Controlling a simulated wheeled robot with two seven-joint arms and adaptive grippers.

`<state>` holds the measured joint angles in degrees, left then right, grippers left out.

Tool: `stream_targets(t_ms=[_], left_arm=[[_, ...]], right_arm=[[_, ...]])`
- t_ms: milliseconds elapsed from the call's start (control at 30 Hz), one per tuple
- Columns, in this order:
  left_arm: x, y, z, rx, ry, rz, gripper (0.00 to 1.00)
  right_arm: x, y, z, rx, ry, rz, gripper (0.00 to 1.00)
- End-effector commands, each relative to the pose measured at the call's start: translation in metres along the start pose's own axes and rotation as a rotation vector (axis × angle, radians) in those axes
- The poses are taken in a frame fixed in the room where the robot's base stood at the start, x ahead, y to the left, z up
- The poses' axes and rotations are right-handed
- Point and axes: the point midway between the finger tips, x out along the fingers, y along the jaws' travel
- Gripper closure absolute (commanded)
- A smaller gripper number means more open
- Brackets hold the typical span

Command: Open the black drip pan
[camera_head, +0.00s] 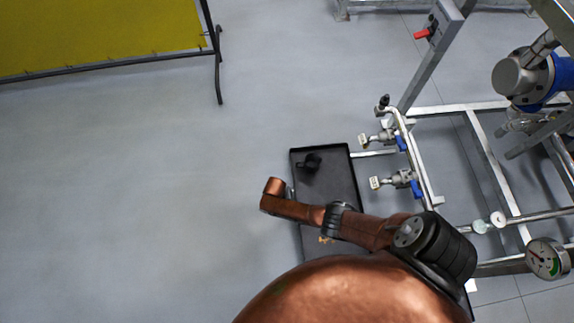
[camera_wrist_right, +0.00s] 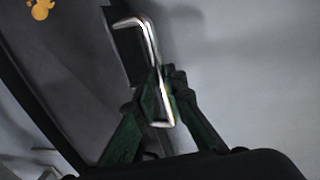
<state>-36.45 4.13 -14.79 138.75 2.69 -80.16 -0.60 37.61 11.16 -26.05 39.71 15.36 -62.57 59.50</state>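The black drip pan (camera_head: 335,178) is a long shallow tray on the floor at the left side of the skid frame. Its lower part is hidden behind my copper-coloured right arm. In the right wrist view the pan's dark inside (camera_wrist_right: 60,65) fills the left. A bent shiny metal handle (camera_wrist_right: 135,22) stands at the pan's side. My right gripper (camera_wrist_right: 164,78) has its two greenish fingers closed around this handle, one on each side. In the head view its fingers are hidden by my arm. My left gripper is not in view.
A black fitting (camera_head: 310,163) lies in the pan, with a yellow-orange spot (camera_head: 324,240) lower down. The metal skid frame (camera_head: 475,135) with valves and a gauge (camera_head: 546,259) stands to the right. Open grey floor (camera_head: 130,200) lies left; a yellow panel (camera_head: 95,35) stands upper left.

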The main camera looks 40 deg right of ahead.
Motion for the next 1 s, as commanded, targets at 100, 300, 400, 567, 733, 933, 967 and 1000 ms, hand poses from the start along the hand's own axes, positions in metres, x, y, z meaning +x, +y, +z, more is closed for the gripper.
stream_targets(t_ms=[100, 300, 400, 567, 733, 933, 967, 1000], left_arm=[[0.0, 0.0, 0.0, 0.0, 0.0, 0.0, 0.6], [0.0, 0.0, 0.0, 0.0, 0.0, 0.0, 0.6], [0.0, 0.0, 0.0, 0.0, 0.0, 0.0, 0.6], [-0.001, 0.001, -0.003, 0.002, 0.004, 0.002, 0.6], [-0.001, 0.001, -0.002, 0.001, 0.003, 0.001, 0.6], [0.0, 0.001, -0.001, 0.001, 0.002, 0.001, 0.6], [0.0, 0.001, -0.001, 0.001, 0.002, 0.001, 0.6], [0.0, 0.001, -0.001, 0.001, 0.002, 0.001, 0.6]], right_arm=[[-0.001, 0.002, -0.004, 0.0, 0.006, 0.004, 0.83], [0.0, 0.002, -0.002, -0.001, 0.004, 0.004, 0.71], [0.0, 0.001, -0.002, -0.002, 0.003, 0.004, 0.71], [0.0, 0.001, -0.001, -0.002, 0.002, 0.004, 0.71], [-0.007, 0.001, -0.001, -0.002, 0.001, 0.002, 0.71], [-0.032, 0.0, -0.001, -0.001, 0.003, 0.0, 0.71], [-0.037, 0.0, -0.001, -0.002, 0.003, 0.0, 0.71], [-0.044, 0.001, -0.001, -0.001, 0.003, 0.001, 0.71]])
